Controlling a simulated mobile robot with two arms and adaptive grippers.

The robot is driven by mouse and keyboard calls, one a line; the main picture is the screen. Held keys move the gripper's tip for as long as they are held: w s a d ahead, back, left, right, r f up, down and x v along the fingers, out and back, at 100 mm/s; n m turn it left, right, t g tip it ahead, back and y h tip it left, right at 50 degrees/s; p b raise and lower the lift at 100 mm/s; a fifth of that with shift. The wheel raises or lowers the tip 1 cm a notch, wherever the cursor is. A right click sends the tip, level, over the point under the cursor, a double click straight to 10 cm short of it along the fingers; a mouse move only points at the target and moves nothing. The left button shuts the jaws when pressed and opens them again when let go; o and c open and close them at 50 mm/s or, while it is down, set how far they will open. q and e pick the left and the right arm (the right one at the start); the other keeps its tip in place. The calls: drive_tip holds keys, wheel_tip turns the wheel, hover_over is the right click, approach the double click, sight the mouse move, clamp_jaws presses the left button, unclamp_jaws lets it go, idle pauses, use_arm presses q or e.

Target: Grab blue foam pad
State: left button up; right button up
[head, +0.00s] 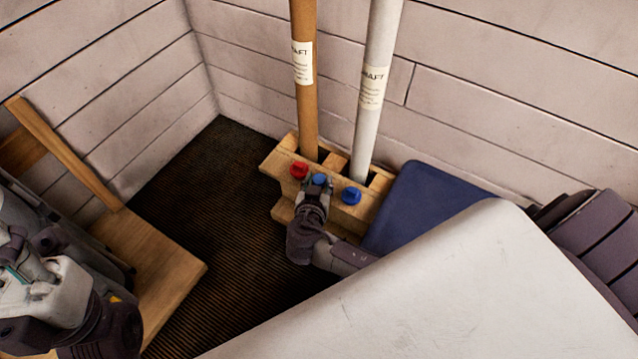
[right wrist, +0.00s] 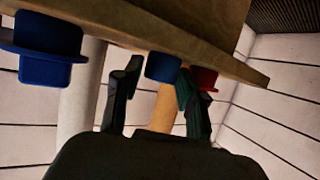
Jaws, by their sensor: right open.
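A flat, dark blue pad (head: 425,200) lies at the right of a wooden rack in the head view, its lower right side hidden behind a large white surface. My right gripper (head: 316,186) is at the front of the rack, left of the pad and apart from it. It is open, with its fingers either side of the middle blue knob (head: 320,179). In the right wrist view this knob (right wrist: 163,67) shows between the two fingers (right wrist: 158,92); contact cannot be told. Parts of my left arm show at the lower left; its fingers are not clear.
The wooden rack (head: 283,168) holds a brown tube (head: 305,100) and a white tube (head: 376,100), with a red knob (head: 299,169) and another blue knob (head: 351,194) in front. A wooden chair-like piece (head: 150,260) stands left. The dark ribbed mat (head: 225,220) between is clear.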

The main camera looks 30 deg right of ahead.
drive_tip(key=shift+w+d, duration=0.1)
drive_tip(key=c, duration=0.3)
drive_tip(key=shift+c, duration=0.2)
